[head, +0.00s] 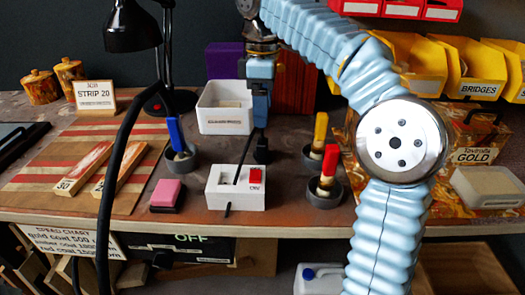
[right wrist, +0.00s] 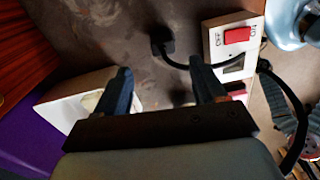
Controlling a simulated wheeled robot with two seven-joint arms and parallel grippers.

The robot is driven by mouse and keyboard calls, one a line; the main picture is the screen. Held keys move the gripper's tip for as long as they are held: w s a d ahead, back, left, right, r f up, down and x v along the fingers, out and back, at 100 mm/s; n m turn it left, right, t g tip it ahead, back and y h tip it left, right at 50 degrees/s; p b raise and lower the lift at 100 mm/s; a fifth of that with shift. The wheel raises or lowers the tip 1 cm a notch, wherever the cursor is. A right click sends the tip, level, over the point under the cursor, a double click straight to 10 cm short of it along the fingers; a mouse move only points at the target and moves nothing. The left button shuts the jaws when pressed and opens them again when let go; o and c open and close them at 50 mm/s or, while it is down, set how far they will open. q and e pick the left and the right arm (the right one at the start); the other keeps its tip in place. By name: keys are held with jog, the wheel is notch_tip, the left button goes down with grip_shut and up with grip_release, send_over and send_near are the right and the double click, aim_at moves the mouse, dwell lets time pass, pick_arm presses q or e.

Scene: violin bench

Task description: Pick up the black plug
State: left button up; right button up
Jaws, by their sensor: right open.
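The black plug (head: 262,151) stands on the bench just behind the white switch box (head: 222,200). In the right wrist view the plug (right wrist: 162,42) lies beyond the fingertips, roughly in line with the gap between them, with a black cable curving towards the box (right wrist: 213,38). My right gripper (head: 260,112) points down above and slightly behind the plug in the head view. Its two fingers (right wrist: 160,75) are apart, with nothing between them. My left gripper is in neither view.
A white bin (head: 225,122) stands close left of the right gripper. Dark cups (head: 181,163) with coloured-handled tools flank the switch box. A pink block (head: 167,195) lies left of it. A black lamp (head: 133,25) and a thick black cable cross the left side.

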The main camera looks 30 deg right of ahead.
aim_at(262, 141)
notch_tip(262, 141, down, 4)
jog(key=shift+r+b, duration=0.2)
jog(key=shift+b, duration=0.15)
jog(key=f, duration=0.3)
jog(key=f+b, duration=0.1)
jog(key=f, duration=0.2)
jog(key=shift+s+a, duration=0.2)
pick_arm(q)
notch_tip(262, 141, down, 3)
pick_arm(e)
jog(key=c, duration=1)
